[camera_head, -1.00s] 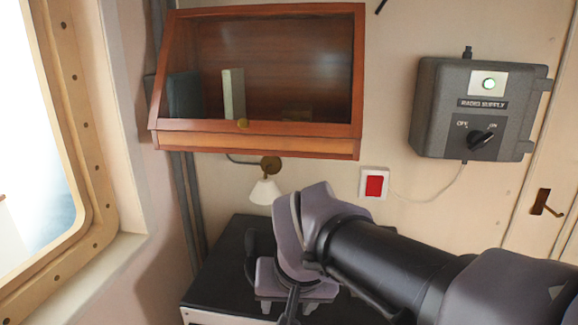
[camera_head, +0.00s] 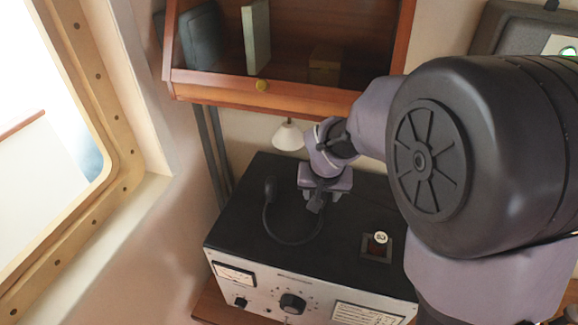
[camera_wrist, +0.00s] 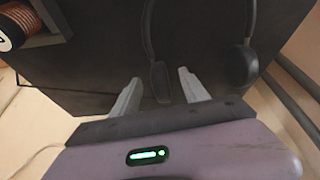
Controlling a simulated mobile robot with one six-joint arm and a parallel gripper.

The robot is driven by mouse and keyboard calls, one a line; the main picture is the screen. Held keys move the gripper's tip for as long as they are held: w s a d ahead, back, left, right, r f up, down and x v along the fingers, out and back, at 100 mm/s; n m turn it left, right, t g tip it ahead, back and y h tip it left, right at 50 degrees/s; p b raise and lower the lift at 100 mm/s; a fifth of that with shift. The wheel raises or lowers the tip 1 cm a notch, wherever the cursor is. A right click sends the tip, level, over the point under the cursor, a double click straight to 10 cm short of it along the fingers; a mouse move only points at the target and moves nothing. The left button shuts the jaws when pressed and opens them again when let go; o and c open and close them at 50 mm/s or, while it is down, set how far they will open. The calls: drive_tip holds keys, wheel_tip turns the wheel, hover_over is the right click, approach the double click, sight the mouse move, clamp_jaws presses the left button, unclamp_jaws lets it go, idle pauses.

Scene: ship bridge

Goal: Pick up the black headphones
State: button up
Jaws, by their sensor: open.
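The black headphones lie on the black top of the radio unit. In the head view one ear cup (camera_head: 270,188) and the curved headband (camera_head: 285,242) show to the left of and below my gripper (camera_head: 315,197); the other ear cup is partly hidden by the gripper. In the wrist view my gripper (camera_wrist: 159,76) is open. One ear cup (camera_wrist: 160,84) appears between its two fingers, and the other ear cup (camera_wrist: 243,66) is off to the right. I cannot tell whether the fingers touch the near cup.
The radio unit (camera_head: 238,225) has a pale front panel with knobs. A small round-topped item (camera_head: 380,238) stands on its top at right. A wooden cabinet (camera_head: 230,92) hangs above, with a white lamp (camera_head: 287,135) below it. A window frame (camera_head: 95,100) is at left.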

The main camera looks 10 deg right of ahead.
drive_tip(key=x, duration=0.4)
drive_tip(key=shift+w+d+r, duration=0.15)
drive_tip(key=shift+w+d, duration=0.05)
drive_tip(key=shift+w, duration=0.15)
drive_tip(key=shift+s+r, duration=0.15)
drive_tip(key=shift+s, duration=0.1)
drive_tip(key=shift+c, duration=0.2)
clamp_jaws()
